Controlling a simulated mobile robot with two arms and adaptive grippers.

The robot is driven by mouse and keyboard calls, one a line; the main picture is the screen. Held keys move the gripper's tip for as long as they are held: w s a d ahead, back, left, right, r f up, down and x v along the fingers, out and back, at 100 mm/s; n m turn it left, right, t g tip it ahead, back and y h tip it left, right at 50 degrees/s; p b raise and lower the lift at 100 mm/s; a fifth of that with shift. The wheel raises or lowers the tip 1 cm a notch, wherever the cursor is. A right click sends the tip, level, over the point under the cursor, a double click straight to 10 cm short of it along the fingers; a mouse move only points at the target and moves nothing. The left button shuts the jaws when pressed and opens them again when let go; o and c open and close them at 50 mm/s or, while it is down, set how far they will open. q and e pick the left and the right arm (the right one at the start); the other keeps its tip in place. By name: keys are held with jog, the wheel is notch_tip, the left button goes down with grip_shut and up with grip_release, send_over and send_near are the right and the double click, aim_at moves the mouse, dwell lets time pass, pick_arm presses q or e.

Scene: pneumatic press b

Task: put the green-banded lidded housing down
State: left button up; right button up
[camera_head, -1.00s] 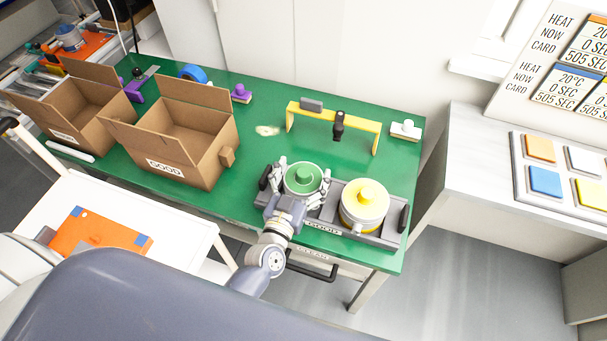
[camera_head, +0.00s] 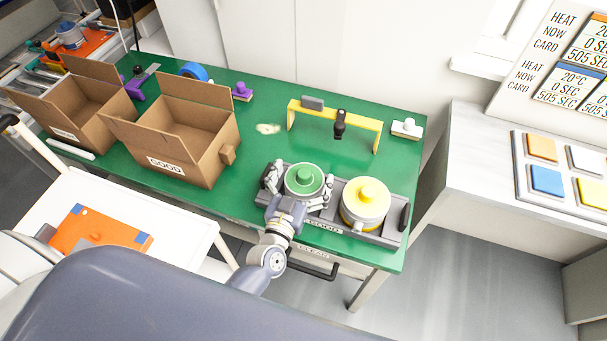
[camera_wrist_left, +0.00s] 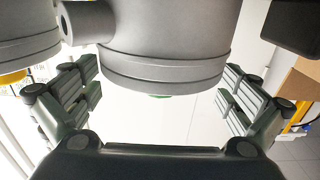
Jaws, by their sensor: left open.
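The green-banded lidded housing (camera_head: 304,180), with a green lid and knob, stands upright in the left place of a dark grey tray (camera_head: 385,236) on the green bench. My left gripper (camera_head: 301,176) is open, with one finger on each side of this housing. In the left wrist view the grey body of the housing (camera_wrist_left: 165,45) is between the spread fingers, with gaps visible on both sides. The underside of the housing is hidden in the head view. My right gripper is not in view.
A yellow-lidded housing (camera_head: 365,203) stands close on the right in the same tray. A yellow arch frame (camera_head: 292,118) is behind it. An open cardboard box marked GOOD (camera_head: 180,150) stands to the left. The green bench (camera_head: 255,145) is clear between box and tray.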

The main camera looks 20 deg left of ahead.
pick_arm(q)
jog(key=shift+r, duration=0.25)
jog(key=s+b, duration=0.1)
jog(key=s, duration=1.1)
jog(key=shift+a+b, duration=0.25)
jog(key=shift+b, duration=0.05)
jog(key=shift+f, duration=0.1)
